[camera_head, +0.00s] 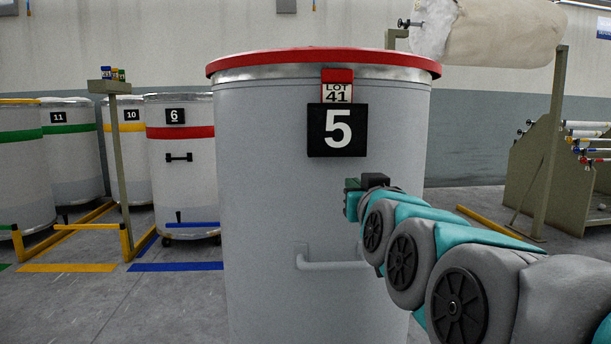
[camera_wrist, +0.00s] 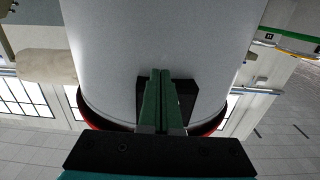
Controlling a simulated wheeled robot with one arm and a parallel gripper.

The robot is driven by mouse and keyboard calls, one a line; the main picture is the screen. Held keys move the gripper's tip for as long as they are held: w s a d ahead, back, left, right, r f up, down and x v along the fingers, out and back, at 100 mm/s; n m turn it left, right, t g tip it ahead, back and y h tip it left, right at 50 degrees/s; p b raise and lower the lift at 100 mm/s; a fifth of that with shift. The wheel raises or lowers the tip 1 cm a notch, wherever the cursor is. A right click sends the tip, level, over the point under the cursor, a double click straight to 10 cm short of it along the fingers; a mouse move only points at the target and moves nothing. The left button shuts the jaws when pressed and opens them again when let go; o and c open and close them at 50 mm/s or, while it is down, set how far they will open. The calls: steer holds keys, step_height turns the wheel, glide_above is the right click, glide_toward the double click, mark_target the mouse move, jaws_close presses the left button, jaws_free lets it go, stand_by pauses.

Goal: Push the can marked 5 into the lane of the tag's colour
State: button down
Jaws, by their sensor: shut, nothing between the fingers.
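The can marked 5 (camera_head: 322,215) is a large pale grey cylinder with a red rim. It stands upright close in front of me and fills the middle of the head view. Its black number plate (camera_head: 337,130) faces me. The tag (camera_head: 337,87) above the plate reads LOT 41 and has a red top. My gripper (camera_head: 352,198) is shut and empty at the can's near side, below the plate. In the wrist view, the closed fingers (camera_wrist: 160,102) point at the can wall (camera_wrist: 115,50); I cannot tell whether they touch it. A yellow lane stripe (camera_head: 66,268) and a blue one (camera_head: 176,267) lie left of the can.
Can 6 (camera_head: 180,188), with a red band, stands behind left. Can 10 (camera_head: 132,165) and can 11 (camera_head: 72,175) stand further back. A thin post (camera_head: 122,170) and low yellow rails (camera_head: 90,217) stand near the lanes. A rack (camera_head: 555,165) stands at right.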

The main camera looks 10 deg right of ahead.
mark_target(343, 174)
steer(key=shift+w, duration=2.95)
